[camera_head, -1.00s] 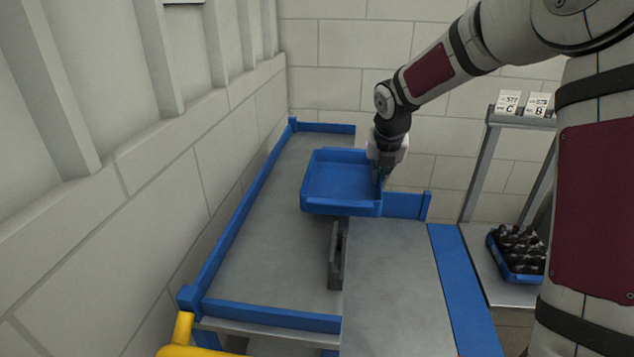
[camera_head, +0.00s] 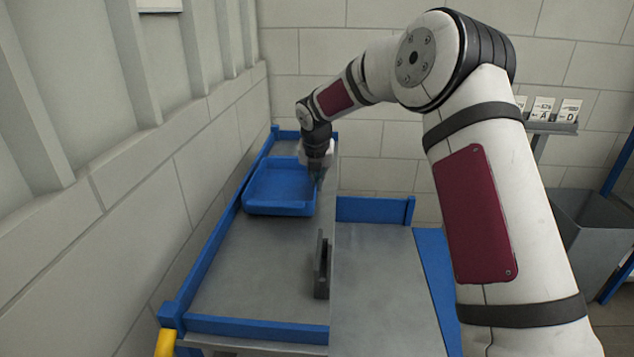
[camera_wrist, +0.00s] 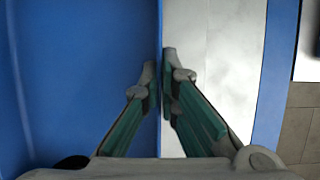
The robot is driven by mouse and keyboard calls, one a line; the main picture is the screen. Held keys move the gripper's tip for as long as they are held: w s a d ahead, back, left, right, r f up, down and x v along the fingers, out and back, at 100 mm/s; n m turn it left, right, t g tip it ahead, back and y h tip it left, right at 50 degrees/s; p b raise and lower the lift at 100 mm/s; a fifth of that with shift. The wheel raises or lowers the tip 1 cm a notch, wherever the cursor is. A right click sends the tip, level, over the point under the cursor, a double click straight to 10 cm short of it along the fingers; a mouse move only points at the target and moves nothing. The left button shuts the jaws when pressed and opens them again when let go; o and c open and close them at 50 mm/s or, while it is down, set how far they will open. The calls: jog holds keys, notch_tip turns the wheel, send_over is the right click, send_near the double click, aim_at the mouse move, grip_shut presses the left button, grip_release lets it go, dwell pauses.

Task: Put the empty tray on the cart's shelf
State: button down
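The empty blue tray (camera_head: 280,185) is over the far part of the cart's grey shelf (camera_head: 262,275), close to the blue left rail. I cannot tell whether it touches the shelf or hangs just above it. My gripper (camera_head: 318,178) is at the tray's right wall. In the wrist view my gripper (camera_wrist: 161,78) has one finger inside and one outside the wall of the tray (camera_wrist: 85,75), closed on it. The tray looks about level and nothing lies in it.
Blue rails (camera_head: 255,329) edge the shelf. A dark grey bracket (camera_head: 321,268) stands at its right side, beside a grey worktop (camera_head: 385,285). A yellow handle (camera_head: 165,343) is at the near left corner. A grey bin (camera_head: 588,235) stands at the right. The near shelf is clear.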

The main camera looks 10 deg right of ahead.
jog(key=shift+f, duration=0.4)
jog(key=shift+f, duration=0.15)
jog(key=c, duration=1.8)
grip_release()
jog(key=v, duration=1.1)
jog(key=s+r+m, duration=0.8)
jog(key=s, duration=0.4)
jog(key=s+d+f+m, duration=0.1)
jog(key=s+m, duration=1.1)
jog(key=s, duration=0.5)
jog(key=s+d+f+m+y, duration=0.1)
jog(key=s+f+m, duration=0.1)
jog(key=s+m, duration=1)
jog(key=s, duration=0.5)
jog(key=shift+f, duration=0.15)
